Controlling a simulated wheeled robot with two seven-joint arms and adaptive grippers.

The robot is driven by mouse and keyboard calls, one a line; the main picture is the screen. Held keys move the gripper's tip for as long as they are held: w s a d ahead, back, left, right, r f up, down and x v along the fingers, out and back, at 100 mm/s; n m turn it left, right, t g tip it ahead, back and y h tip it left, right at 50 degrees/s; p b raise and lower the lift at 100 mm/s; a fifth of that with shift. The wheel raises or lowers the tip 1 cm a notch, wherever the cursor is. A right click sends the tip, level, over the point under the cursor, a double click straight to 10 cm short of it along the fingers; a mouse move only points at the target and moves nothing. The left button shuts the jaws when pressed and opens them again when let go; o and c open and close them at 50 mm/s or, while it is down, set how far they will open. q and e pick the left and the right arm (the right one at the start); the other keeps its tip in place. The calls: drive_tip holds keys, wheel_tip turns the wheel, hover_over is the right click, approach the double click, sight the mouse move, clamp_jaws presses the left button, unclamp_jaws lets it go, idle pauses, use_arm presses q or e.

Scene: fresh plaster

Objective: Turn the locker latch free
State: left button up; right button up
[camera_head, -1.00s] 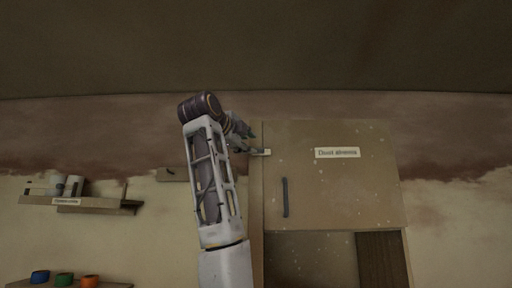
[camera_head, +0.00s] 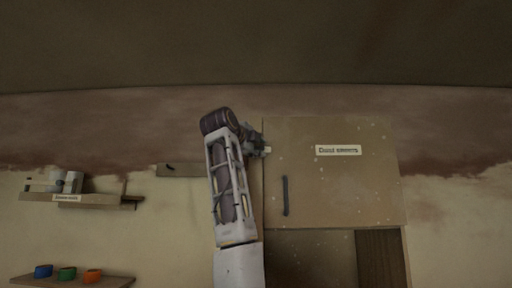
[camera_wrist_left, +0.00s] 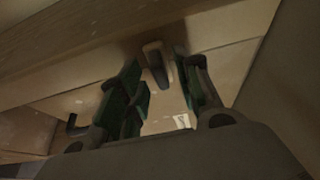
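The locker (camera_head: 331,180) is a tan wooden cabinet with a labelled door and a dark vertical handle (camera_head: 285,196). The latch (camera_head: 267,150) is at the door's upper left edge, mostly hidden by my left gripper (camera_head: 257,143); only a small pale end shows. In the left wrist view the latch (camera_wrist_left: 157,62) is a rounded, pale and dark piece lying between the open, green-padded fingers of my left gripper (camera_wrist_left: 160,70). Gaps show beside it, and I cannot tell whether a finger touches it. My right gripper is not in view.
A small shelf (camera_head: 100,203) with pale objects is on the wall at left. Below it, another shelf (camera_head: 105,282) holds blue, green and orange rings. A small wooden block (camera_head: 178,170) with a dark hook is left of my arm. An open compartment (camera_head: 310,258) lies below the door.

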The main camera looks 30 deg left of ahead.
use_arm(q)
clamp_jaws()
